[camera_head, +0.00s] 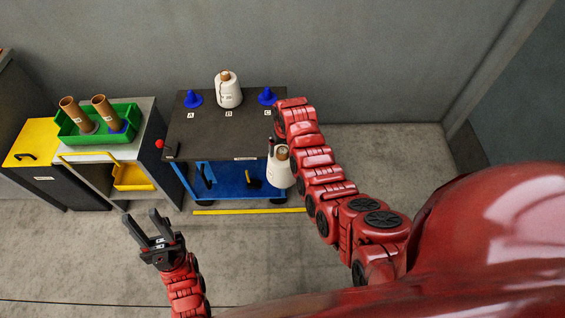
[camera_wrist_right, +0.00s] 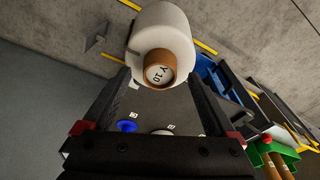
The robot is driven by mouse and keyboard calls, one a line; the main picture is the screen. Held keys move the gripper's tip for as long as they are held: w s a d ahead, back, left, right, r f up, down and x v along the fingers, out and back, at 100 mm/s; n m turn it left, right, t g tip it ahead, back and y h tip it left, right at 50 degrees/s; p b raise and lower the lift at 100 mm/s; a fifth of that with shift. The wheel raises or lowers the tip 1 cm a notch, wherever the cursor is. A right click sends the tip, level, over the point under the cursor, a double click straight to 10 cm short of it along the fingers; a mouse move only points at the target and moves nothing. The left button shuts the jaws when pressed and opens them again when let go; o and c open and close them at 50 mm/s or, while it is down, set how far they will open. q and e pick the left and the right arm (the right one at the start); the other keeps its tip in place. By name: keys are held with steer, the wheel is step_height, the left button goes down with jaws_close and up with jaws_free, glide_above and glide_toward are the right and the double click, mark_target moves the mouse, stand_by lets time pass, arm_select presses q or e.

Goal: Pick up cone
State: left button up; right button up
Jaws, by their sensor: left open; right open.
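A white yarn cone (camera_head: 280,172) with a brown core shows at the front right corner of the dark table. In the right wrist view this cone (camera_wrist_right: 165,28) has its labelled core end facing the camera. My right gripper (camera_head: 275,149) is at this cone, mostly hidden by its own arm in the head view. Its jaws (camera_wrist_right: 158,76) are open, with the core end between and just beyond the fingertips. I cannot tell what supports this cone. A second white cone (camera_head: 229,94) stands upright at spot B. My left gripper (camera_head: 151,229) is open and empty over the floor.
Blue pegs stand at spots A (camera_head: 193,99) and C (camera_head: 267,96) on the dark table (camera_head: 205,140). To the left, a green crate (camera_head: 75,141) holds two brown tubes. A yellow cabinet (camera_head: 33,140) is further left. The floor in front is clear.

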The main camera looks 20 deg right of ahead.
steer(key=shift+f, duration=0.55)
jaws_close()
